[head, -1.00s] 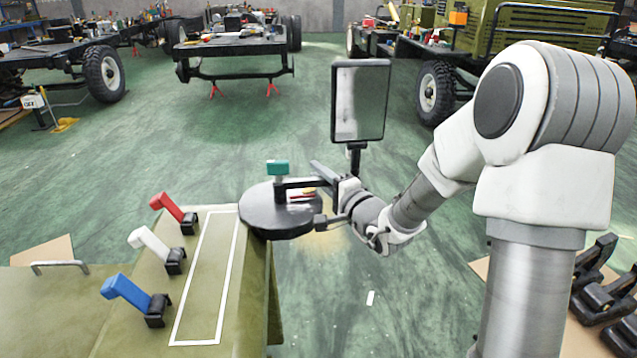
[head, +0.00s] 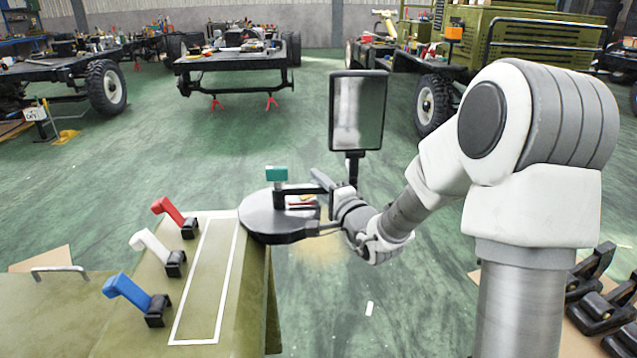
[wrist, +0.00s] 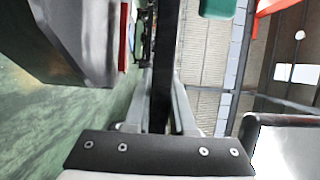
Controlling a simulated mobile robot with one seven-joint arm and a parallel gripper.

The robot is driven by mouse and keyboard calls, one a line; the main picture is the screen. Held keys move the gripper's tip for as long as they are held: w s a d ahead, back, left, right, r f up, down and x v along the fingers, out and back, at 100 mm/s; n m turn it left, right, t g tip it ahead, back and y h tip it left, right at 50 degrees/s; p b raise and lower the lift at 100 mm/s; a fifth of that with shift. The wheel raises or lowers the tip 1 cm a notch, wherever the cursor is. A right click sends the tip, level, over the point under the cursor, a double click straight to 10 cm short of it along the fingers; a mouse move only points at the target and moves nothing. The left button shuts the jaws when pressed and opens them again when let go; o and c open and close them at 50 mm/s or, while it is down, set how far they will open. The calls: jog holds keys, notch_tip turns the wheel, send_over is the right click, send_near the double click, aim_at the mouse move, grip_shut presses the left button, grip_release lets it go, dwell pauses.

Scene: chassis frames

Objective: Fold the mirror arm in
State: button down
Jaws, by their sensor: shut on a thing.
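The mirror (head: 357,112) is an upright black-framed rectangle on a short post at the right end of the dark mirror arm (head: 296,188). That arm runs right from a teal-topped pivot (head: 277,174) above a round dark plate (head: 262,222). The mirror stands out past the plate's right edge, over the floor. My gripper (head: 322,199) is at the arm's outer end, close to the mirror post. In the wrist view, its grey fingers (wrist: 160,103) close on both sides of the dark bar. The mirror's edge shows at lower right (wrist: 283,140); the exact contact is partly hidden.
Red (head: 172,211), white (head: 152,246) and blue (head: 130,292) levers stand on the green panel (head: 100,335) at left, beside a white-outlined strip (head: 207,285). Small red and yellow items lie on the plate under the arm.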

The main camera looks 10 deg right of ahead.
jog(key=c, duration=0.8)
grip_release()
jog(key=shift+s, duration=0.1)
jog(key=shift+o, duration=0.2)
jog(key=p+v, duration=0.2)
jog(key=v, duration=1)
jog(key=shift+r, duration=0.1)
